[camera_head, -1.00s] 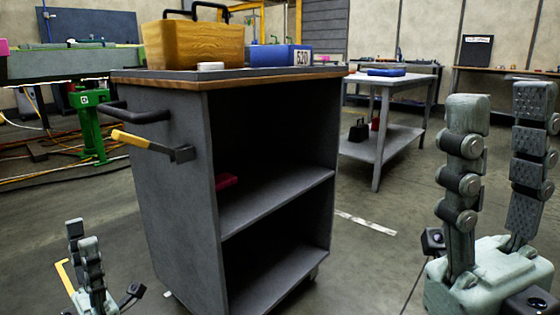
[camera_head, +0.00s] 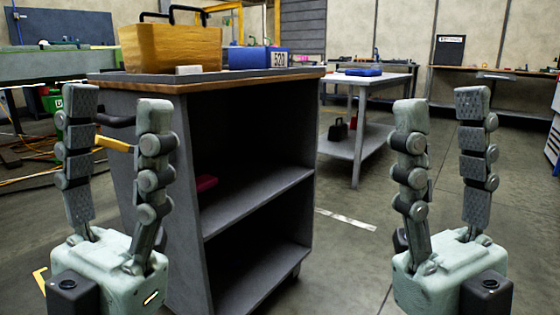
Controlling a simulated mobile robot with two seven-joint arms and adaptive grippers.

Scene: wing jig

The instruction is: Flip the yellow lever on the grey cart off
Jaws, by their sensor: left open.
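The grey cart (camera_head: 258,194) stands in the middle with its open shelves facing me. The yellow lever (camera_head: 113,144) is on the cart's left side, below the black handle (camera_head: 118,121). It shows between the fingers of my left gripper (camera_head: 117,98), which is open and in front of it in the picture. The lever's mount on the cart is hidden behind the right finger of that gripper. I cannot tell whether a finger touches the lever. My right gripper (camera_head: 442,100) is open and empty, to the right of the cart.
On the cart top are a wooden box (camera_head: 170,48), a blue bin (camera_head: 258,57) and a small white object (camera_head: 188,70). A red object (camera_head: 206,183) lies on the cart's shelf. A grey table (camera_head: 367,79) stands behind to the right. Floor between cart and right gripper is clear.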

